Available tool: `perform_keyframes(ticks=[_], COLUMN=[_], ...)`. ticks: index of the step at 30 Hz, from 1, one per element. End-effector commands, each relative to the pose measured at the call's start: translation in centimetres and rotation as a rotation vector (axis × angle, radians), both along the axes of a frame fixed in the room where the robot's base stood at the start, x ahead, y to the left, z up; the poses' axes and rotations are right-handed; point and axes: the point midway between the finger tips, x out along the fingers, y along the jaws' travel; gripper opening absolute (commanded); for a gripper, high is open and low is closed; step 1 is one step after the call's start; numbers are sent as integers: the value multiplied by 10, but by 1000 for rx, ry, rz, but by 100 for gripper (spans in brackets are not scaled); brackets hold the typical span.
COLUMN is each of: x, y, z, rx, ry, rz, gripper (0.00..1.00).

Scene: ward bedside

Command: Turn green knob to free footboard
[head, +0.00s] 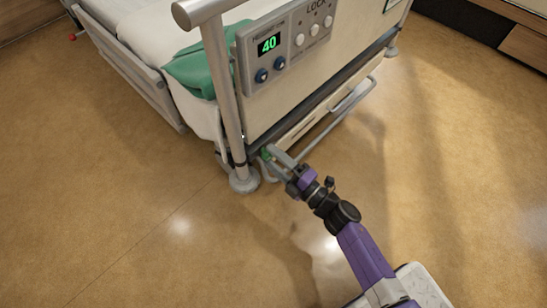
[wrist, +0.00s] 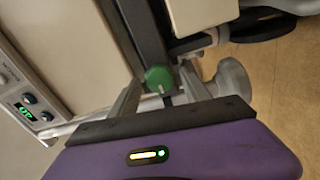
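The green knob (head: 265,154) sits low on the bed's footboard (head: 330,70), close to its left post. In the wrist view the knob (wrist: 158,76) shows between my two fingers, with a white mark on its lower edge. My gripper (head: 275,156) is at the knob. In the wrist view my gripper (wrist: 160,80) is open, one finger on each side of the knob, with small gaps visible. I cannot tell how deep the knob lies between the fingertips. The footboard stands upright at the bed's end.
A control panel (head: 285,40) reading 40 is on the footboard. The grey post (head: 222,85) and its round foot (head: 244,180) stand left of my gripper. A grey rail (head: 340,118) runs low to the right. A green blanket (head: 195,68) lies on the bed. The floor in front is clear.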

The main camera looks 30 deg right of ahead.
Motion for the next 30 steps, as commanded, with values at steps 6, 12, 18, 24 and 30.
perform_keyframes(ticks=[6,12,18,24,30], x=[0,-6,-36,-63,-74], y=[0,-2,-12,-21,-24], z=[0,0,-1,-4,-6], rx=[1,2,1,2,1], ry=[0,2,4,2,1], rz=[0,-1,0,-2,-1], gripper=[59,59,59,59,59])
